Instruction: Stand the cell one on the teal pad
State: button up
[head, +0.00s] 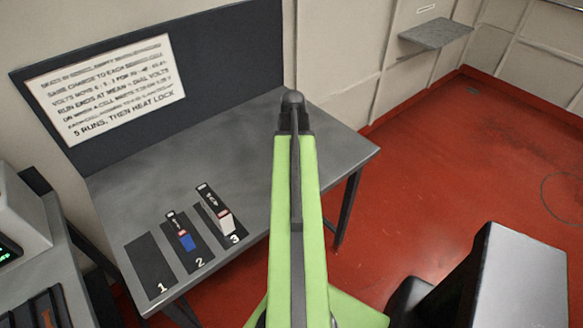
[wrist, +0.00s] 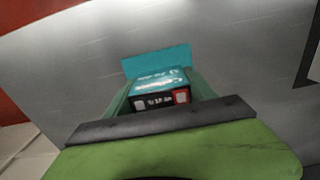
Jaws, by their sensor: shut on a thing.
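I cannot tell whether the cell touches the pad. In the head view my green arm hides the gripper, the cell and the pad.
The grey table (head: 130,190) carries dark numbered strips. Strip 1 (head: 150,262) is bare; a blue-marked cell (head: 180,231) lies on strip 2 and a white-ended one (head: 214,206) on strip 3. A dark board with a sign (head: 105,88) stands behind.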

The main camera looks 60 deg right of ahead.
notch_tip(320, 180, down, 2)
jog(key=shift+d+f+b, duration=0.1)
jog(key=shift+b, duration=0.25)
jog(key=shift+r+p, duration=0.3)
jog(key=shift+f, duration=0.25)
jog(key=o, duration=1.7)
jog(key=shift+r, duration=0.1)
notch_tip(320, 180, up, 12)
jog(key=p, duration=1.2)
jog(key=shift+r, duration=0.25)
jog(key=shift+f, duration=0.1)
